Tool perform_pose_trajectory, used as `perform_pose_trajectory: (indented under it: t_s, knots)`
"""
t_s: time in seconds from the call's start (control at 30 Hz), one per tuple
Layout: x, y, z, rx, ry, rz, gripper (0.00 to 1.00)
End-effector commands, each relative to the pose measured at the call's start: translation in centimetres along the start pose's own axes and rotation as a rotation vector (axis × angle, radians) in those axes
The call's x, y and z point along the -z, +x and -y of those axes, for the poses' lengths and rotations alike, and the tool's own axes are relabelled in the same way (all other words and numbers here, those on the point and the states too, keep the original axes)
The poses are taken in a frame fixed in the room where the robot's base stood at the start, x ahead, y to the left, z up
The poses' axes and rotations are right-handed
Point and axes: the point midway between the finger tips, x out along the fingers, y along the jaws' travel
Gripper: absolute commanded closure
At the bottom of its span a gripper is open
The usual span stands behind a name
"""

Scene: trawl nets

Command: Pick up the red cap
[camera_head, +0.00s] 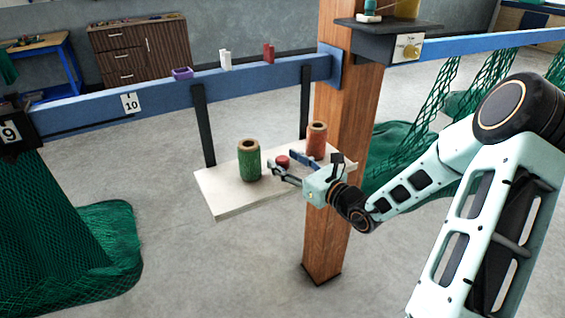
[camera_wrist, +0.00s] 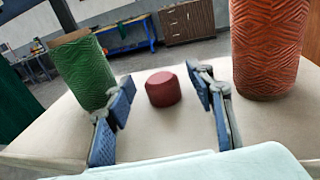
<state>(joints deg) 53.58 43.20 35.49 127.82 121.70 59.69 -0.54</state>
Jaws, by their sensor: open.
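The red cap (camera_head: 283,161) is a small dark red cylinder standing on a pale hanging shelf (camera_head: 225,200). In the wrist view the cap (camera_wrist: 163,89) stands just beyond my open fingertips, roughly centred between them. My gripper (camera_head: 284,166) is open and low over the shelf, coming in from the right. In the wrist view its two blue-padded fingers (camera_wrist: 160,100) are apart, with nothing between them but the shelf surface. In the head view the fingers partly surround the cap in the picture; I cannot tell any contact.
A green twine spool (camera_head: 249,161) stands left of the cap and an orange spool (camera_head: 316,141) right of it, close to my fingers. A wooden post (camera_head: 331,240) rises beside the shelf. A blue beam (camera_head: 230,80) with small items runs above. Green nets (camera_head: 110,240) hang at left.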

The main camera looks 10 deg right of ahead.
Motion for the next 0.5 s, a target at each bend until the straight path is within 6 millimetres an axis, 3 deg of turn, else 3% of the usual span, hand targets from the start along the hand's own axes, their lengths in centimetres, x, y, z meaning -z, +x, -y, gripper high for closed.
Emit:
perform_pose_trajectory:
  t_s: [0.07,0.37,0.5]
  knots:
    - [0.0,-0.03,0.01,0.0,0.0,0.0,0.55]
    - [0.0,-0.06,0.02,0.0,0.0,0.0,0.88]
    - [-0.01,-0.06,0.02,0.0,0.0,0.0,0.9]
